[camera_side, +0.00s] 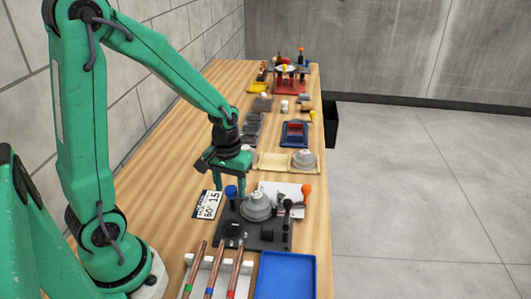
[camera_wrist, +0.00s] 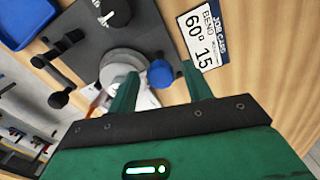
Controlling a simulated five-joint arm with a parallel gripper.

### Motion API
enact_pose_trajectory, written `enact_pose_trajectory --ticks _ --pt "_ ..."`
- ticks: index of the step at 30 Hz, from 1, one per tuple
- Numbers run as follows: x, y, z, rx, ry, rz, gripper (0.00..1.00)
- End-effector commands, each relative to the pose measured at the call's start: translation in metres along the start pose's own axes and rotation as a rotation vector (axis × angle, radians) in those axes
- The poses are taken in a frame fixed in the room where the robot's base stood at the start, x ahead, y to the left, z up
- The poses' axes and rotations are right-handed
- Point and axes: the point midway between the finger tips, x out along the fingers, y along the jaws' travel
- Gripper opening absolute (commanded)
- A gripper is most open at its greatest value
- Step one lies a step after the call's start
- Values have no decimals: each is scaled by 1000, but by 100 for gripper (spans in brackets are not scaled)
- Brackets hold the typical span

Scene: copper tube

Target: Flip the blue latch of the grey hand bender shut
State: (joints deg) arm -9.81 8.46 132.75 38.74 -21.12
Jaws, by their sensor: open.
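The hand bender has a dark grey base plate (camera_side: 268,237) and a round grey former (camera_side: 256,207); the former also shows in the wrist view (camera_wrist: 118,64). The blue latch knob (camera_side: 231,192) stands at the plate's back left corner, beside the former. In the wrist view the blue knob (camera_wrist: 161,74) appears between my two green fingers. My gripper (camera_side: 229,184) is open, pointing down over the knob, with nothing held. Contact between fingers and knob cannot be told. The latch arm below the knob is mostly hidden.
A white job card (camera_side: 207,205) reading 60° 15 lies left of the bender. Copper tubes (camera_side: 213,270) on a white rack and a blue tray (camera_side: 286,276) are in front. A black-knobbed lever (camera_side: 288,204) and an orange ball (camera_side: 306,189) stand to the right. Several fixtures fill the bench behind.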

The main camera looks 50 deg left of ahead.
Motion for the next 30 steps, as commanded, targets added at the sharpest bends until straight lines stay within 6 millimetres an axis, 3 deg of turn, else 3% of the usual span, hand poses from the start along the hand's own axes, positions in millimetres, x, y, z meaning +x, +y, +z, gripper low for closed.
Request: enact_pose_trajectory --ticks 8,24,30 --pt "-9 0 0 1 1 0 50" --pt "-69 0 -1 0 3 1 50" --pt "-78 0 0 0 1 0 50"
